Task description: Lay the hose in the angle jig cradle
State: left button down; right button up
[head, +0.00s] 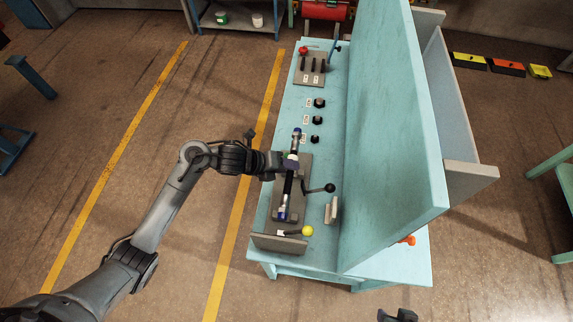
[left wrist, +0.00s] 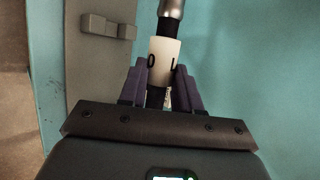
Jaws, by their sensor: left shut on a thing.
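The hose (head: 288,184) is black with a silver and blue fitting at each end. It runs lengthwise over the grey base plate of what looks like the angle jig (head: 304,165) on the bench. My left gripper (head: 289,163) is shut on the hose near its upper end. In the left wrist view its purple fingers (left wrist: 161,88) flank the hose beside a white lettered label (left wrist: 165,50). A grey plate with a small raised block (left wrist: 108,26) lies left of the hose there. Whether the hose rests in the cradle or hovers above it cannot be told. A dark part of my right gripper (head: 398,316) shows at the bottom edge.
The turquoise bench (head: 328,150) has a tall back panel (head: 395,130) on the right. A black-knobbed lever (head: 329,188), a yellow-knobbed lever (head: 306,231) and a grey upright block (head: 331,210) stand near the jig. Black knobs (head: 318,120) and a slotted rack (head: 310,68) are farther up.

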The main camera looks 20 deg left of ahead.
pick_arm(q)
notch_tip(320, 180, down, 2)
jog(key=shift+d+f+b, duration=0.1)
jog(key=shift+f+b, duration=0.1)
jog(key=shift+b, duration=0.6)
jog(key=shift+f+b, duration=3.1)
jog(key=shift+f, duration=0.45)
jog(key=c, duration=0.7)
grip_release()
jog(key=p+v, duration=0.1)
jog(key=v, duration=0.9)
jog(key=shift+s+a+r, duration=0.25)
